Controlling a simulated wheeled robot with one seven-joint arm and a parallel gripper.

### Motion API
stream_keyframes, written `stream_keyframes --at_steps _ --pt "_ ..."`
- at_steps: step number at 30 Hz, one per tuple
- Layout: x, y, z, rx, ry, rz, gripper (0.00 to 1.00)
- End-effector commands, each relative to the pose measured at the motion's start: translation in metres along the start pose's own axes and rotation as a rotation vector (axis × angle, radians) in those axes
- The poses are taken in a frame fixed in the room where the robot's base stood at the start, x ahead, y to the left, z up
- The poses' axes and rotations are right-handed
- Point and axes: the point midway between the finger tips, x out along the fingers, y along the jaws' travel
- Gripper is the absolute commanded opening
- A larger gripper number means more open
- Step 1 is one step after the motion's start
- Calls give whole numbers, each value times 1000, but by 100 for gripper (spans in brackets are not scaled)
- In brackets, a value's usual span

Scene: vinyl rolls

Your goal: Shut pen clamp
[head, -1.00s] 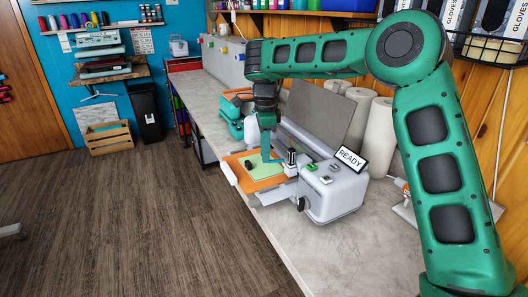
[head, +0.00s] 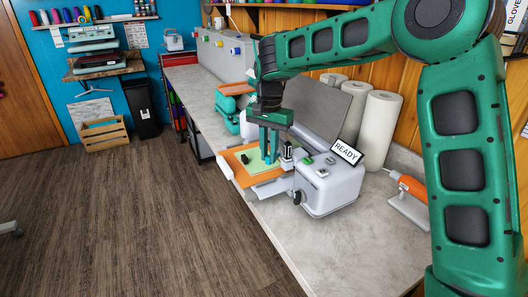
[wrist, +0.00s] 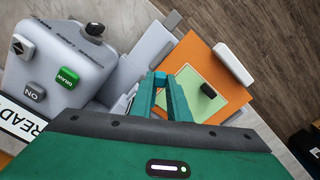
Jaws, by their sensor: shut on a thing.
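The pen carriage (head: 288,155), upright with a dark top, stands at the machine's near left end. My gripper (head: 269,149) points down beside it, over the mat. In the wrist view my gripper (wrist: 166,85) has its teal fingers close together at the carriage. It is shut on the pen clamp, which the fingers mostly hide.
A green DRAW button (wrist: 66,77), an ON button (wrist: 33,90) and a dark knob (wrist: 94,30) are on the machine. White rolls (head: 378,130) stand behind it. The front counter is clear.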

Motion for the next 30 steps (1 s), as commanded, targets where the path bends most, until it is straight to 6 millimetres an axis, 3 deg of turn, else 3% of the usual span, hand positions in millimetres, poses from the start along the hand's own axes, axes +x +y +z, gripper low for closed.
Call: stream_keyframes --at_steps 30 --pt "0 47 -16 -883 2 0 0"
